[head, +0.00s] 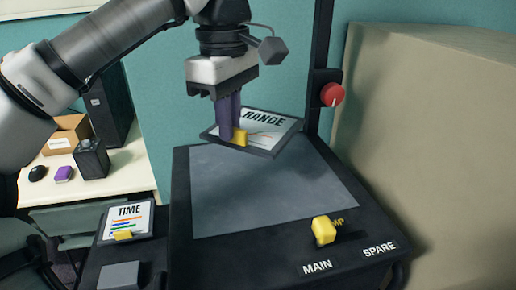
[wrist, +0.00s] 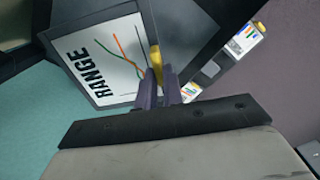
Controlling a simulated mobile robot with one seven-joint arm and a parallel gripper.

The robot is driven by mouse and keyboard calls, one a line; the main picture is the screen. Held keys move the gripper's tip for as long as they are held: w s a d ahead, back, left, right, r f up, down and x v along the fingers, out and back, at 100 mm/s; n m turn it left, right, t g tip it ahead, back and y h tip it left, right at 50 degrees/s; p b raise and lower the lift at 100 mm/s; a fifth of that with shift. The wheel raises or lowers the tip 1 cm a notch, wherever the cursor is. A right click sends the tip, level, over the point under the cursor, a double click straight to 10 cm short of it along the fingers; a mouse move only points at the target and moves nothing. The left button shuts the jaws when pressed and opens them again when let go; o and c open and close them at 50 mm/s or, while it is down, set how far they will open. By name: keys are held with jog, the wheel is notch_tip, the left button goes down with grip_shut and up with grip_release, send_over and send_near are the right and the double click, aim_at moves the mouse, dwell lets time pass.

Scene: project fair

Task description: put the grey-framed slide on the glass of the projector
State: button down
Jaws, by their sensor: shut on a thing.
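The grey-framed slide marked RANGE (head: 262,125) is held over the far end of the projector glass (head: 270,195). My gripper (head: 232,136) is shut on the slide's yellow tab (head: 241,138). In the wrist view the slide (wrist: 105,60) reaches left from the fingers (wrist: 160,74), which pinch the tab. I cannot tell how much gap lies between slide and glass. The visible glass is bare. The projector's front edge bears the words MAIN and SPARE and a yellow knob (head: 323,230).
A second slide marked TIME (head: 127,220), with a yellow tab, lies on a side shelf at left. The projector's post with a red knob (head: 332,94) rises behind the glass. A large beige block (head: 430,130) stands close on the right. A side table (head: 120,175) holds small items.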

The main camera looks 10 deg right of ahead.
jog(key=shift+s+d+r, duration=0.2)
jog(key=shift+d+r, duration=0.1)
jog(key=shift+d, duration=0.15)
jog(key=shift+d+f, duration=0.15)
jog(key=shift+f, duration=0.15)
notch_tip(320, 180, down, 9)
jog(key=shift+s+f+p, duration=0.1)
jog(key=shift+s+p, duration=0.05)
jog(key=shift+p, duration=0.45)
jog(key=shift+f, duration=0.1)
jog(key=c, duration=1.5)
grip_release()
jog(key=shift+c, duration=0.2)
notch_tip(320, 180, up, 12)
jog(key=shift+r, duration=0.15)
